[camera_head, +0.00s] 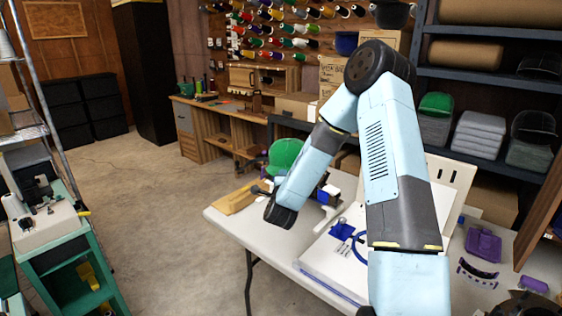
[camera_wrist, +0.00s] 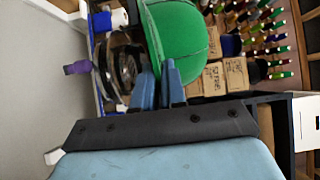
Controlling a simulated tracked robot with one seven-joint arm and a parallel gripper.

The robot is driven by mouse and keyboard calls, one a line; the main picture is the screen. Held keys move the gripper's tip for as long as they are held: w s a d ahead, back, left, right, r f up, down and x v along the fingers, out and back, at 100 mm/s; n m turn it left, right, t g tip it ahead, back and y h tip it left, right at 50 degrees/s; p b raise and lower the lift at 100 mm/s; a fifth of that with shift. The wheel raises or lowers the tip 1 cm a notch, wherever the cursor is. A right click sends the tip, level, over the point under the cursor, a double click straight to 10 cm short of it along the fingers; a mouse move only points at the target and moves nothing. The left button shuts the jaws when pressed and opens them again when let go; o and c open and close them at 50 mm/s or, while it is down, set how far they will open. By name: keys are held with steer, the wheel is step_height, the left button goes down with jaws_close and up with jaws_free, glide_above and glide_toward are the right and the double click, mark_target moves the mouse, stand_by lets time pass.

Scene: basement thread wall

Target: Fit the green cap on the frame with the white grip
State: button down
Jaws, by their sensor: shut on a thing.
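A green cap (camera_head: 285,152) is held up over the far end of the white table. It also shows large in the wrist view (camera_wrist: 180,40). My gripper (camera_wrist: 162,72) has its blue fingers close together at the near edge of the cap and is shut on it. In the head view my wrist partly hides the cap's lower side. A dark round frame (camera_wrist: 122,62) lies just left of the fingers in the wrist view. A white part (camera_wrist: 121,17) beside a blue block is near it, possibly the white grip. The cap appears apart from the frame.
The white table (camera_head: 232,222) carries a blue item (camera_head: 342,231), a wooden block (camera_head: 240,196) and purple pieces (camera_head: 483,244). A second green cap (camera_head: 437,103) sits on the shelf at right. Thread cones (camera_head: 280,30) cover the back wall.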

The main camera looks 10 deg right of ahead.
mark_target(281, 162)
steer(key=shift+d, duration=0.55)
steer(key=shift+w+d+f+m+h, duration=0.1)
steer(key=shift+w+d+m+h, duration=0.15)
steer(key=shift+w+h, duration=0.2)
steer(key=w+m+g+h, duration=0.1)
steer(key=w+m+h, duration=0.1)
steer(key=w+h, duration=0.1)
steer(key=w+m+g+h, duration=0.1)
steer(key=h, duration=0.1)
steer(key=shift+w+d+r+m+g, duration=0.2)
steer(key=shift+w+r+m+g, duration=0.05)
steer(key=shift+w+r+g, duration=0.1)
steer(key=shift+w+a+r+m+g+h, duration=0.2)
steer(key=shift+w+r+m+g+h, duration=0.25)
steer(key=shift+r+m+h, duration=0.1)
steer(key=shift+w+a+r+m+g+h, duration=0.15)
steer(key=shift+w+r+m+g+h, duration=0.25)
steer(key=shift+w+r+m+h, duration=0.1)
steer(key=shift+f, duration=0.15)
steer(key=shift+f, duration=2.35)
steer(key=shift+s+a+f, duration=0.15)
steer(key=shift+s+f, duration=0.15)
steer(key=shift+f, duration=0.2)
steer(key=shift+f, duration=2.2)
steer(key=c, duration=1.1)
jaws_free()
